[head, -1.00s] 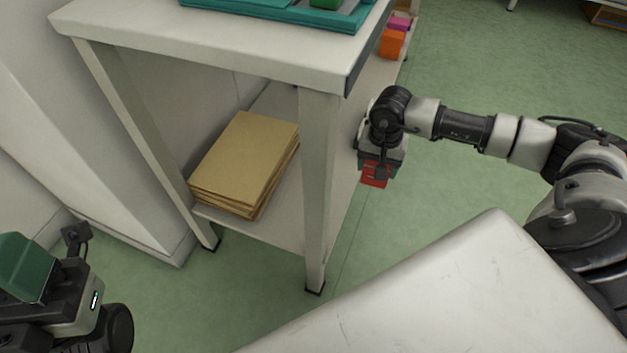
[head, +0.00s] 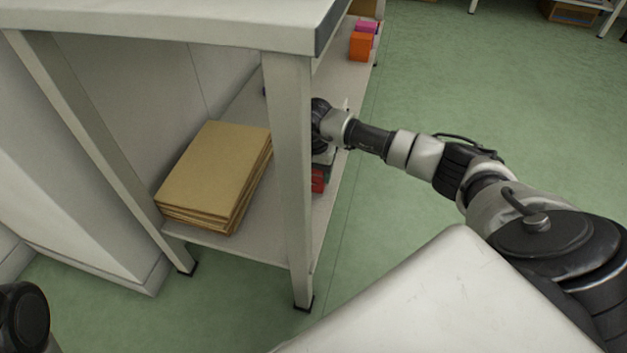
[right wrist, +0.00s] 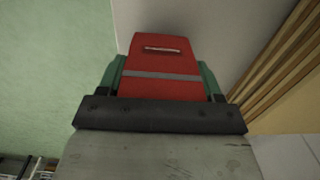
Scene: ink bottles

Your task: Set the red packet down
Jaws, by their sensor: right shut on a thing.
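The red packet (right wrist: 160,62), with a grey stripe across it, is between the green fingers of my right gripper (right wrist: 160,80) in the right wrist view. The right gripper is shut on it. In the head view the packet (head: 318,181) shows partly beside the front table leg, which hides part of the gripper. The packet is over or at the lower shelf (head: 262,212) of the white table; I cannot tell whether it touches the shelf. Only a dark part of my left arm shows at the lower left edge, and its gripper is out of view.
A stack of brown envelopes (head: 215,172) lies on the lower shelf, left of the table leg (head: 289,180). An orange box (head: 360,46) and a pink box (head: 366,27) sit at the shelf's far end.

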